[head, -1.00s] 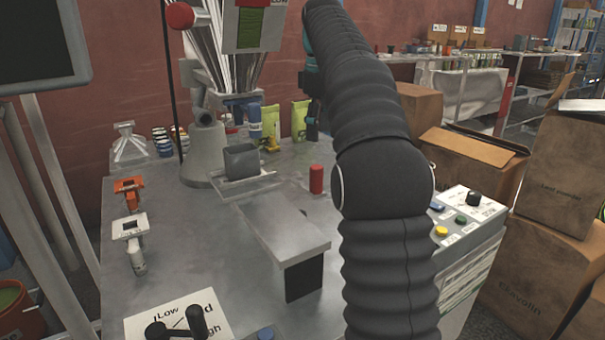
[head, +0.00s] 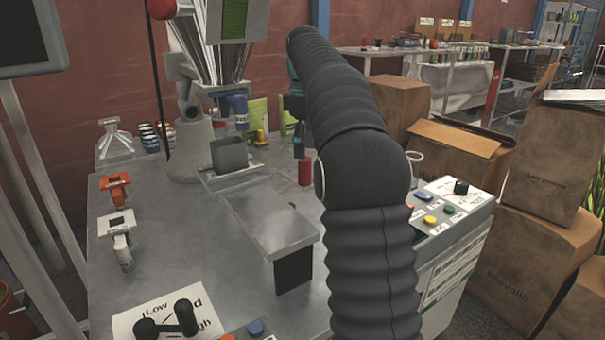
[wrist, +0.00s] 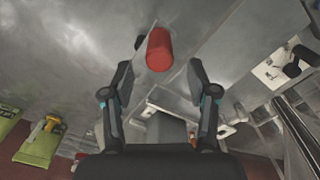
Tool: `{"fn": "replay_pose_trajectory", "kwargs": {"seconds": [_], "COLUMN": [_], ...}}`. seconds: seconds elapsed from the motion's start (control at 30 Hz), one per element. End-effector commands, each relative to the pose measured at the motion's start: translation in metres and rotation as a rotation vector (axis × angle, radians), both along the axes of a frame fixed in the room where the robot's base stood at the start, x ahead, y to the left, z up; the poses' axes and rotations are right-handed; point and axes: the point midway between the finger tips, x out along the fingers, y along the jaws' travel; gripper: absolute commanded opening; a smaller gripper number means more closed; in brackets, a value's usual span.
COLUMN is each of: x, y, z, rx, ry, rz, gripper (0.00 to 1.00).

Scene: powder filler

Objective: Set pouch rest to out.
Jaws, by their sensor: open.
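The flat steel ledge that looks like the pouch rest (head: 268,222) stands on the bench on a dark support (head: 294,270). A red cylindrical knob (head: 305,172) stands near its far right side; whether it joins the ledge is unclear. The red knob shows in the wrist view (wrist: 159,48), beyond and roughly between my fingertips. My gripper (wrist: 160,80) is open and empty, one finger to each side. In the head view my gripper (head: 299,146) points down just above the knob, partly hidden behind my arm.
A grey cup-like holder (head: 229,155) sits under the filler funnel. A control box (head: 445,208) with buttons stands right. Orange (head: 116,190) and white (head: 119,226) fixtures stand left. Yellow-green pouches (wrist: 38,143) stand at the back.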

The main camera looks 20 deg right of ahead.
Motion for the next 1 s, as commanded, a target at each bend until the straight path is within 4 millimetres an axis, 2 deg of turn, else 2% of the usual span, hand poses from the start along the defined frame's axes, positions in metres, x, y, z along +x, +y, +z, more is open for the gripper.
{"fn": "replay_pose_trajectory", "kwargs": {"seconds": [0.03, 0.1, 0.33, 0.5, 0.8, 0.87, 1.0], "x": [-0.001, -0.001, 0.0, 0.0, 0.0, 0.0, 0.0], "y": [0.001, 0.001, 0.001, 0.001, 0.001, 0.001, 0.001], "z": [-0.014, -0.026, -0.056, -0.066, -0.067, -0.067, -0.067], "rx": [0.001, 0.001, 0.001, 0.0, 0.0, 0.0, 0.0], "ry": [0.002, 0.002, 0.002, 0.0, 0.0, 0.0, 0.0], "rz": [0.0, 0.001, 0.001, 0.001, 0.001, 0.001, 0.001], "gripper": [0.59, 0.59, 0.59, 0.59, 0.59, 0.46, 0.11]}}
